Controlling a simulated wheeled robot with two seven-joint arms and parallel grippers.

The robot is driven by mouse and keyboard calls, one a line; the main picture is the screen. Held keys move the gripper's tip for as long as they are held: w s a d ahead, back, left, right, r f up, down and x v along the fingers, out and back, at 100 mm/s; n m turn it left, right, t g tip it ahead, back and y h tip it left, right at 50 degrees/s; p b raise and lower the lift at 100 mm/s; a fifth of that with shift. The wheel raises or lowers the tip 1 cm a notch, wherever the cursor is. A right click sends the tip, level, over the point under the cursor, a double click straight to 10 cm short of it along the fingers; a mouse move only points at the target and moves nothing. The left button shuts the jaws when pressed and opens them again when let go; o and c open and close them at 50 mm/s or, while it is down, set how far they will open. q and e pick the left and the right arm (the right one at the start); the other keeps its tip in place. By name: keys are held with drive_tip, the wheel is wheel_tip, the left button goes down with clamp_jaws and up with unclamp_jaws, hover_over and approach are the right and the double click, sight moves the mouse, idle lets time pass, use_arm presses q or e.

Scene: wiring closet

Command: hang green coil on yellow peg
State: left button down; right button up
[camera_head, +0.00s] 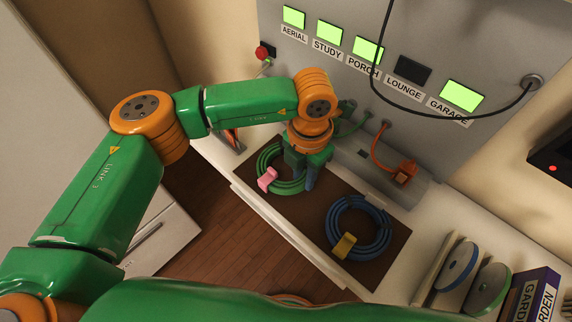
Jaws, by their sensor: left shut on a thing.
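The green coil (268,158) lies on the brown mat at the left, with a pink tag (267,179) on its near left side. My left gripper (311,182) points down at the coil's right side and is shut on it. The wrist hides part of the coil's far right side. I cannot tell whether the coil is lifted off the mat. I cannot make out a yellow peg. My right gripper is not in view.
A blue coil (384,239) with a yellow tag (344,245) lies right on the brown mat (312,222). An orange plug (404,172) hangs on a cable by the grey panel (330,62). Discs in a rack (458,266) stand at the lower right. A black cable crosses the panel.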

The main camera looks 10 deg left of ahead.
use_arm(q)
drive_tip(key=shift+r+p, duration=1.85)
drive_tip(key=shift+r, duration=1.2)
drive_tip(key=shift+f, duration=0.1)
